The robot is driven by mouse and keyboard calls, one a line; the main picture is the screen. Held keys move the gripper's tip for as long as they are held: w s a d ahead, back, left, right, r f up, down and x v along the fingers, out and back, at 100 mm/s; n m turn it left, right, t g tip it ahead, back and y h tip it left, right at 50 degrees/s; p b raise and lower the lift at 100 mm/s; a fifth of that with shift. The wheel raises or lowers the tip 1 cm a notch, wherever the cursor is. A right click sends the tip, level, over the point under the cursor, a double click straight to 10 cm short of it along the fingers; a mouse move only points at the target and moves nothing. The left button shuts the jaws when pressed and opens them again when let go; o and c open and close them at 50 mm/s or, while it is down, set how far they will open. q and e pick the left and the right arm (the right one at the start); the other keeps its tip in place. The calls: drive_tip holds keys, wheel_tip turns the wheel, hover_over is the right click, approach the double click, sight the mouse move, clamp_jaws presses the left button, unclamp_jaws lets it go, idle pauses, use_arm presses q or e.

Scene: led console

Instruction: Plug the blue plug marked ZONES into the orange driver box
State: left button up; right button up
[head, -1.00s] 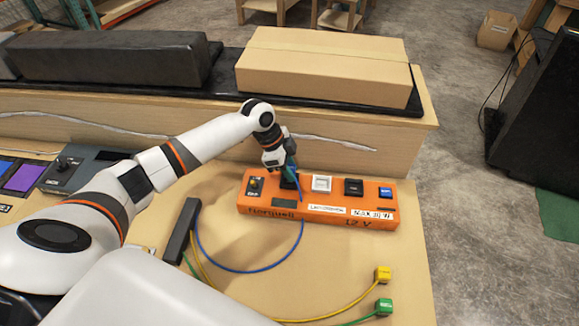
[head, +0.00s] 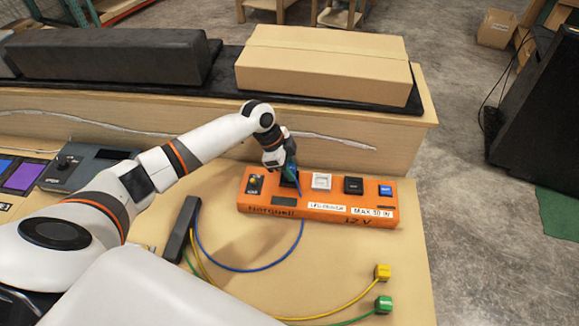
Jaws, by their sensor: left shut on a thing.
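The orange driver box (head: 318,210) lies on the right part of the table, with a row of sockets and switches on its top. My left gripper (head: 288,174) is over the left part of the box, shut on the blue plug, which is mostly hidden by the fingers. A blue cable (head: 300,235) runs down from the gripper across the box front and loops to a dark grey block (head: 181,229). The plug is at or just above a dark socket; I cannot tell how far in it sits. Its marking cannot be read. My right gripper is not in view.
A yellow plug (head: 383,272) and a green plug (head: 384,304) lie on cables near the table's front right. A cardboard box (head: 325,68) sits on the raised shelf behind. The table right of the driver box is clear.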

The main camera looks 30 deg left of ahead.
use_arm(q)
drive_tip(key=shift+f, duration=0.35)
idle(0.5)
idle(0.7)
drive_tip(key=o, duration=1.6)
drive_tip(key=shift+o, duration=0.2)
drive_tip(key=shift+r+p, duration=3.45)
